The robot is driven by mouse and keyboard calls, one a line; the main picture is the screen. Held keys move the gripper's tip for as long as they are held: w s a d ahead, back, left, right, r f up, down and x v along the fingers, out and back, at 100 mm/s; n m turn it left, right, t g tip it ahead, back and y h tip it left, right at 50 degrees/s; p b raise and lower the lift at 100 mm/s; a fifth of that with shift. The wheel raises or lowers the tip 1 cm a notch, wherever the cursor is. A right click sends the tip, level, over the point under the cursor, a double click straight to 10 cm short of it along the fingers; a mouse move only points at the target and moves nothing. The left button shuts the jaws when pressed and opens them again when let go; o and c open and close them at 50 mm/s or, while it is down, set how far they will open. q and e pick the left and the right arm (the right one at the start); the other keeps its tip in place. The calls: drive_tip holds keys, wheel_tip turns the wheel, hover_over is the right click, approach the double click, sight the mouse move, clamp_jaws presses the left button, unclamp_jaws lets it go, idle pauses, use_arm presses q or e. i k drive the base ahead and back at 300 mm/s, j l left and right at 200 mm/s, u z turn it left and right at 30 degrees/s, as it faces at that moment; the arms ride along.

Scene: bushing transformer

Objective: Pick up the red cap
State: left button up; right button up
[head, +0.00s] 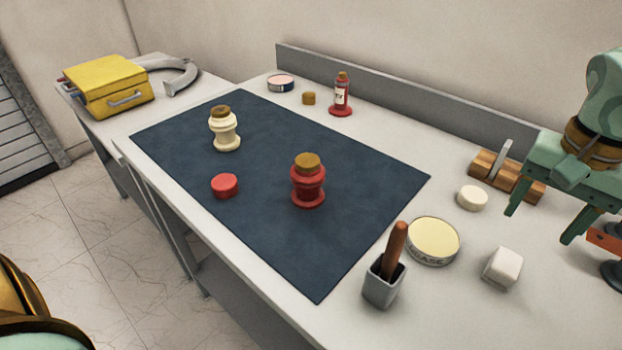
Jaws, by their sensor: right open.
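The red cap (225,186) is a short round piece lying on the dark blue mat (290,255), left of a red ribbed bushing (308,187) with a brown top. A cream bushing (226,132) with a brown top stands farther back on the mat. My right gripper (539,224) is at the right edge, green, open and empty, with its fingers pointing down over the table's right end. It is far from the red cap. My left gripper is not in view.
Near the right gripper are a cream disc (472,198), a wooden block holder (492,165), a round tin (433,240), a white block (502,267) and a grey cup (383,284) with a brown handle. A yellow toolbox (108,86) is far left.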

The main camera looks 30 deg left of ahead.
sight(224, 185)
drive_tip(key=u, duration=1.45)
